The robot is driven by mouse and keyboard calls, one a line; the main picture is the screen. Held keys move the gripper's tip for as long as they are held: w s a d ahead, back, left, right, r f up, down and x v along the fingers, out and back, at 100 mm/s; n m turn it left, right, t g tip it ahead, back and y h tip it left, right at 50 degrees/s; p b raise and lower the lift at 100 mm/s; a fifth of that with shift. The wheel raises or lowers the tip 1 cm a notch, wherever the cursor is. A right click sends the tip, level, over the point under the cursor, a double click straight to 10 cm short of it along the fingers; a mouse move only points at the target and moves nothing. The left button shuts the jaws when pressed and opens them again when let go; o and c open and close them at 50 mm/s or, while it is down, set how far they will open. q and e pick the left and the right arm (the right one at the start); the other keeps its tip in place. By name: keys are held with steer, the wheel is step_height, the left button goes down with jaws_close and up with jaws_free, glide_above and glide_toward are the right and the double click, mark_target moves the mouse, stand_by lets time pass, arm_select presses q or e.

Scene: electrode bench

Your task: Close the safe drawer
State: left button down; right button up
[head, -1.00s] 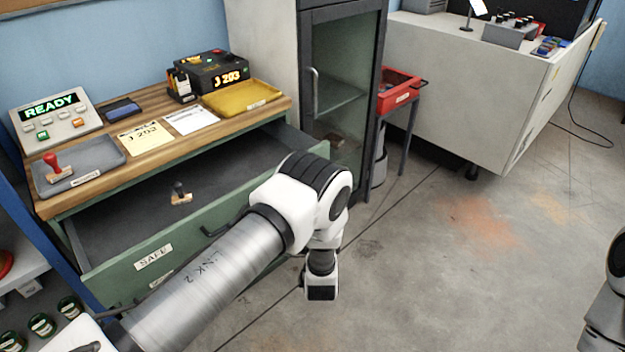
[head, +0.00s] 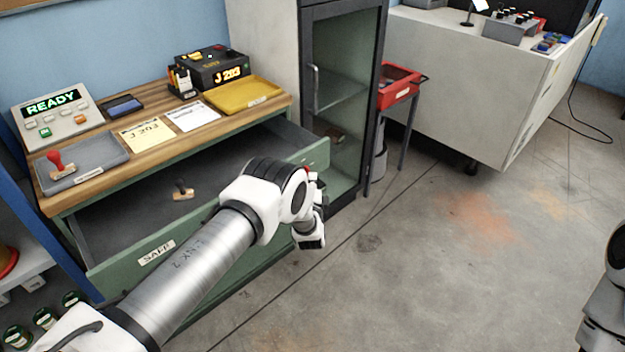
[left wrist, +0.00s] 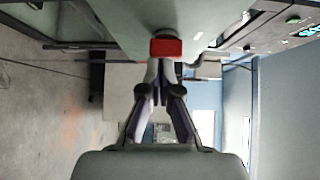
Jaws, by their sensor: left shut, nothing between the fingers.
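The safe drawer (head: 125,273) is the green drawer with a SAFE label, under the wooden bench top. It stands well open. A small dark stamp (head: 183,192) is inside it. My left arm reaches across the drawer front and hides its handle and much of its middle. My left gripper (left wrist: 157,78) is shut and empty in the left wrist view, beside a pale green panel that looks like the drawer front. Its fingertips are hard to make out in the head view. Whether it touches the panel is unclear.
A glass-doored cabinet (head: 345,60) stands close right of the drawer. A red bin (head: 398,88) on a stand is beyond it. A yellow tray (head: 243,95) and a READY panel (head: 55,115) are on the bench. The floor (head: 430,270) to the right is clear.

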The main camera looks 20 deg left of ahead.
arm_select(q)
steer(key=w+a+b, duration=0.1)
steer(key=a+b, duration=0.1)
steer(key=a, duration=0.1)
steer(key=w+a+b, duration=0.1)
steer(key=a+b, duration=0.2)
steer(key=w+a+b, duration=0.2)
steer(key=a, duration=0.2)
steer(key=shift+f+b, duration=0.35)
steer(key=w+a+b, duration=0.1)
steer(key=a+b, duration=0.1)
steer(key=a, duration=0.1)
steer(key=w+a+b, duration=0.1)
steer(key=a+b, duration=0.1)
steer(key=a, duration=0.1)
steer(key=w+a+b, duration=0.2)
steer(key=a, duration=0.1)
steer(key=shift+a+r, duration=0.1)
steer(key=shift+a, duration=0.25)
steer(key=shift+w+a+r+b, duration=0.2)
steer(key=shift+a+b, duration=0.25)
steer(key=shift+a, duration=0.05)
steer(key=shift+r, duration=0.4)
